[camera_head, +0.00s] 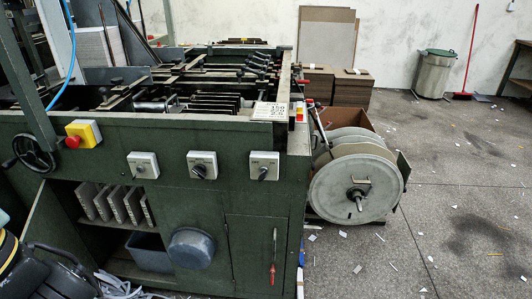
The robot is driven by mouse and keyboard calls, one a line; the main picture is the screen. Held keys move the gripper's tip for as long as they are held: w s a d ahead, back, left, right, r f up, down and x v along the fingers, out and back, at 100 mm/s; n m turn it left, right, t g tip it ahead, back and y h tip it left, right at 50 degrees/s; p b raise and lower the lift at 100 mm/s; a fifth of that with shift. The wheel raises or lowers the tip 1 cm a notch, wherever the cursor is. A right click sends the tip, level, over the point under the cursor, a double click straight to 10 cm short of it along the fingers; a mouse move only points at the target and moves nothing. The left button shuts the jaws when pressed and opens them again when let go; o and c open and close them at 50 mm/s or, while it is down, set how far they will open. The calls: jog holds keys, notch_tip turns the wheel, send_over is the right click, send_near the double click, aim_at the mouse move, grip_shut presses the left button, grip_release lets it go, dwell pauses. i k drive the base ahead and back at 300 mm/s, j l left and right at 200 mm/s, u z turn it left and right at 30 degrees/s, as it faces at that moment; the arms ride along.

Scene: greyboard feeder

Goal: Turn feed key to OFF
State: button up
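The dark green feeder machine (150,130) fills the left and middle of the head view. Its front panel carries three pale switch boxes, each with a black turning knob: a left one (135,158), a middle one (208,158) and a right one (264,158). The left and middle knobs are tilted; the right knob slants slightly. The labels are too small to read, so I cannot tell which is the feed key or what position it is in. No part of my gripper can be made out, and nothing is seen touching the switches.
A yellow box with a red button (73,142) and a black handwheel (34,154) are left of the switches. A large grey reel (335,190) stands at the machine's right. Black-and-yellow equipment (50,275) is at lower left. The floor (460,180) at right is open, with scraps.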

aim_at(264, 171)
jog(key=k+j, duration=0.2)
jog(key=k, duration=0.25)
jog(key=k+j, duration=0.2)
jog(key=k, duration=0.25)
jog(key=i+z, duration=0.05)
